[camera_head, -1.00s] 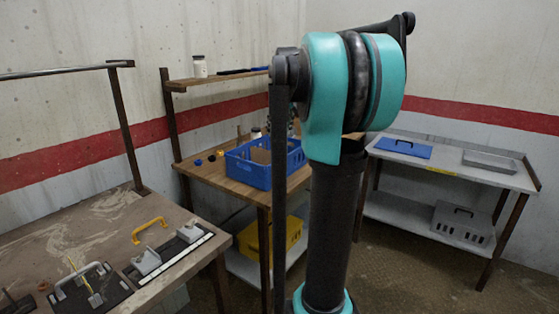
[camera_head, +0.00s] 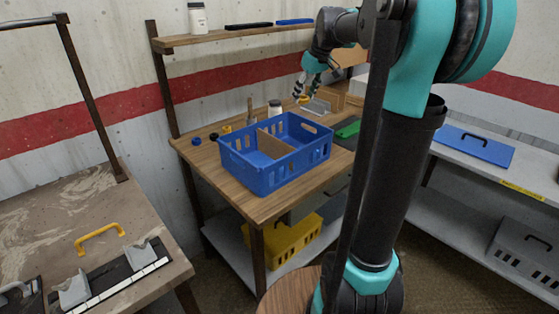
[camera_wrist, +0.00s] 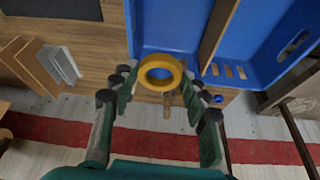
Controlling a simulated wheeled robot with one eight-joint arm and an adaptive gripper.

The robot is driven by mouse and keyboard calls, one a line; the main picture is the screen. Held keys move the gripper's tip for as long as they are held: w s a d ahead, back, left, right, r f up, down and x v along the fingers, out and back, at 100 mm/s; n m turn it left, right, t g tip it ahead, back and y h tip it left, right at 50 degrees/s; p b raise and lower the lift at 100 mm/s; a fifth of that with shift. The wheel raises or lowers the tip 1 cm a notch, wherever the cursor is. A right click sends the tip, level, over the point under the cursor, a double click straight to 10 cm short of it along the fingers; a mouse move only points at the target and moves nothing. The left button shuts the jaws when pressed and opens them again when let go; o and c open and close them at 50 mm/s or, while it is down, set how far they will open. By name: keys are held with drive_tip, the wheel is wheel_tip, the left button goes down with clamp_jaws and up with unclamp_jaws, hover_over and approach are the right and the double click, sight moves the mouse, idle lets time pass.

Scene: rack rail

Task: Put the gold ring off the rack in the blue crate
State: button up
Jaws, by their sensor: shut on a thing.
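The gold ring (camera_wrist: 160,72) is between the fingertips of my gripper (camera_wrist: 158,84) in the wrist view. My gripper is shut on it. In the head view my gripper (camera_head: 311,92) hangs above the back of the wooden table, behind and to the right of the blue crate. A bit of gold shows at its fingertips there. The blue crate (camera_head: 286,172) stands upright on the table, with a brown divider (camera_head: 272,146) across its inside. In the wrist view the blue crate (camera_wrist: 169,30) is just beyond the ring and to the right.
A white jar (camera_head: 274,107) and a wooden peg (camera_head: 250,113) stand behind the crate. Small blue (camera_head: 196,141), black (camera_head: 213,136) and yellow (camera_head: 226,129) pieces lie left of it. A shelf (camera_head: 225,37) runs above the table's back. A yellow crate (camera_head: 285,245) sits below.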

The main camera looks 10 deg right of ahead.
drive_tip(key=shift+a+f+n, duration=0.35)
drive_tip(key=shift+a+f, duration=0.05)
drive_tip(key=shift+a, duration=0.2)
drive_tip(key=shift+a+f+n, duration=0.35)
drive_tip(key=shift+a, duration=0.2)
drive_tip(key=shift+y, duration=0.3)
wheel_tip(320, 180, down, 14)
drive_tip(key=shift+a+f, duration=0.1)
drive_tip(key=shift+f, duration=0.15)
drive_tip(key=shift+s+f, duration=0.1)
drive_tip(key=shift+f, duration=2.35)
drive_tip(key=o, duration=1.1)
drive_tip(key=shift+f, duration=0.1)
drive_tip(key=shift+o, duration=0.2)
drive_tip(key=v, duration=1.2)
drive_tip(key=shift+r, duration=0.2)
